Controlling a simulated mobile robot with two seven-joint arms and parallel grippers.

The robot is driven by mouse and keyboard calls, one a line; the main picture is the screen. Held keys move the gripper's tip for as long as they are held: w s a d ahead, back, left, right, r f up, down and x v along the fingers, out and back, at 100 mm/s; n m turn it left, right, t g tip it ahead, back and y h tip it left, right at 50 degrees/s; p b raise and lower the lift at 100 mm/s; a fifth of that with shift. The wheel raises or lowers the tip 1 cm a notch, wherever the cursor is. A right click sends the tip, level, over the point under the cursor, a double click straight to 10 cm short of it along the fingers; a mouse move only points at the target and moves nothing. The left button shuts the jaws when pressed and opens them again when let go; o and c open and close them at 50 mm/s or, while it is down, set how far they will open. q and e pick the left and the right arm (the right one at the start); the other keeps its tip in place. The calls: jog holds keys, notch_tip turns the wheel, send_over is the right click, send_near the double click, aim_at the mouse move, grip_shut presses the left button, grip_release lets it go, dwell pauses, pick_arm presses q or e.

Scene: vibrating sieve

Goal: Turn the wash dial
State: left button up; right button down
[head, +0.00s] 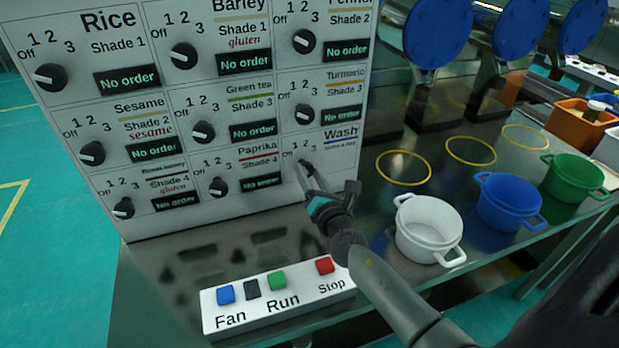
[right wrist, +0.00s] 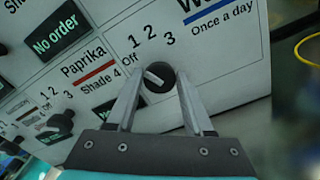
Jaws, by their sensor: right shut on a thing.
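The wash dial (right wrist: 157,80) is a round black knob with a white pointer, under the blue-lined "Wash, Once a day" label on the white panel. Its pointer is tilted up and left, toward "Off". My right gripper (head: 306,177) reaches up to the panel at the lower right. In the right wrist view its two fingers (right wrist: 161,88) stand on either side of the knob and are shut on it. In the head view the fingers largely hide the knob. My left gripper is not in view.
Several other dials, such as the Paprika dial (head: 218,187), are close by on the panel (head: 255,203). White (head: 428,240), blue (head: 508,203) and green (head: 572,178) pots stand to the right on the metal table.

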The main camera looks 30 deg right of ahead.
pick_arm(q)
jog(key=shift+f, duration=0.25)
pick_arm(e)
jog(key=shift+f+m, duration=0.1)
jog(key=shift+m, duration=0.5)
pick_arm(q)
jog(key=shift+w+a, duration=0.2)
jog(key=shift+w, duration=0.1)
pick_arm(e)
jog(key=shift+c, duration=1.5)
grip_release()
jog(key=b+v, duration=0.2)
jog(key=v, duration=1.3)
jog(key=shift+s+d+b, duration=0.1)
jog(key=shift+s+b, duration=0.1)
jog(key=shift+b, duration=0.1)
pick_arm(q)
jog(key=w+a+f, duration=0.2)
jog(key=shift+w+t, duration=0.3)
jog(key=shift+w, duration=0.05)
